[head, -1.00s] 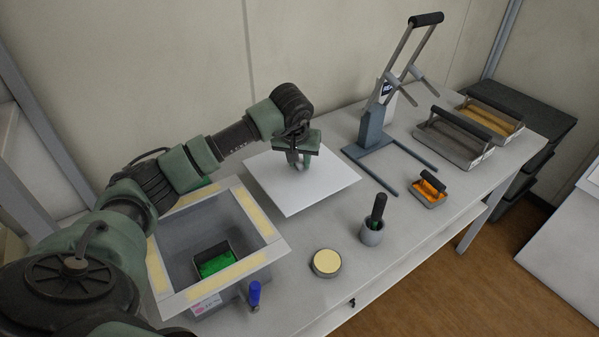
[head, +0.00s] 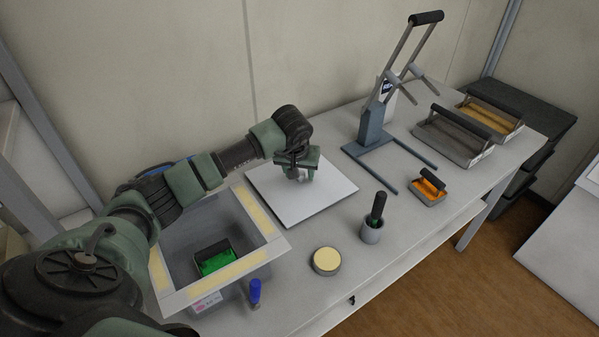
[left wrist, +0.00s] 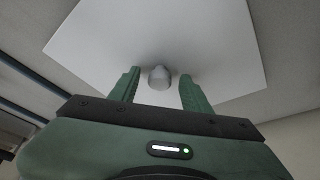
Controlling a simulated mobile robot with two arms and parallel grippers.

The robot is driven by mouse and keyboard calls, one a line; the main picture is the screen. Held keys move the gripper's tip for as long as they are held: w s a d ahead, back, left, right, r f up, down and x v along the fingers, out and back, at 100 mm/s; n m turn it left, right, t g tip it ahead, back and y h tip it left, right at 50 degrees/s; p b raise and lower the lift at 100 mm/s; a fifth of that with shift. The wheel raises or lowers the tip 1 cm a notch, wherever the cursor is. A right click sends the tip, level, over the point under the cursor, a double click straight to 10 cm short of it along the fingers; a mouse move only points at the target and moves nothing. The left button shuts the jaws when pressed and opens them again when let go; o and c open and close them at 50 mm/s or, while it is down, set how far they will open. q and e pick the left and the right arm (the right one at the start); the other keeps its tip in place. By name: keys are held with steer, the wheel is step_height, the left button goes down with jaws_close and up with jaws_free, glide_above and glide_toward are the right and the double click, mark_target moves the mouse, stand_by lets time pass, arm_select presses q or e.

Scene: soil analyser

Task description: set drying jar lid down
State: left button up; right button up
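The drying jar lid is a white square plate (head: 325,198) with a small round knob (left wrist: 159,78) at its middle. It lies flat on the table, right of the drying jar. My left gripper (head: 298,176) is above the lid's middle. In the left wrist view its two green fingers (left wrist: 158,88) stand apart, one on each side of the knob, with a gap on both sides. The drying jar (head: 262,262) is a grey open box with pale yellow strips on its rim. A tin with green contents (head: 215,260) sits inside. My right gripper is not in view.
A blue-knobbed piece (head: 254,292) is at the jar's front. A round cream-topped tin (head: 326,261), a grey cup with a dark handle (head: 372,232), an orange tin (head: 429,188), a lever press (head: 374,135) and two handled trays (head: 452,138) stand to the right.

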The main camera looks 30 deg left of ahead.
arm_select(q)
steer(key=shift+r, duration=0.2)
steer(key=v, duration=1.2)
steer(key=shift+b, duration=0.4)
